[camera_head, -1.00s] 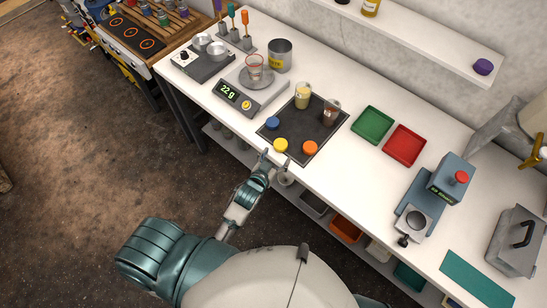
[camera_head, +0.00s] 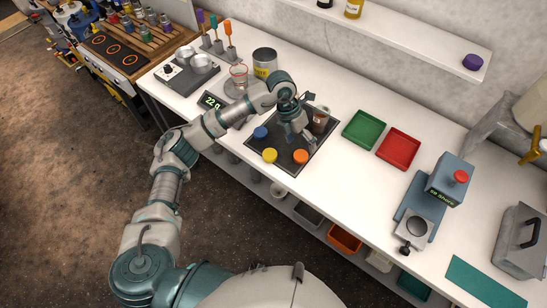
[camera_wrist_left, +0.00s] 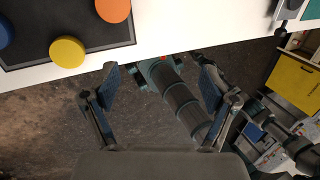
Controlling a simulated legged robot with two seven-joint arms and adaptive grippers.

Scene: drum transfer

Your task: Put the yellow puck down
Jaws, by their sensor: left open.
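The yellow puck (camera_head: 270,156) lies flat on the dark square mat (camera_head: 289,167), near its front edge. It also shows at the upper left of the left wrist view (camera_wrist_left: 67,52), outside the jaws. A blue puck (camera_head: 261,133) and an orange puck (camera_head: 301,157) lie on the same mat. My left gripper (camera_head: 302,139) is over the mat in the head view, behind the yellow puck and apart from it. In the left wrist view its two fingers (camera_wrist_left: 155,75) are spread, with nothing between them. My right gripper is out of view.
A brown cup (camera_head: 320,121) stands on the mat just right of my left gripper. The scale (camera_head: 211,101) with a glass (camera_head: 239,75) and a tin (camera_head: 265,61) stand behind my left arm. Green (camera_head: 364,130) and red (camera_head: 398,149) trays are to the right.

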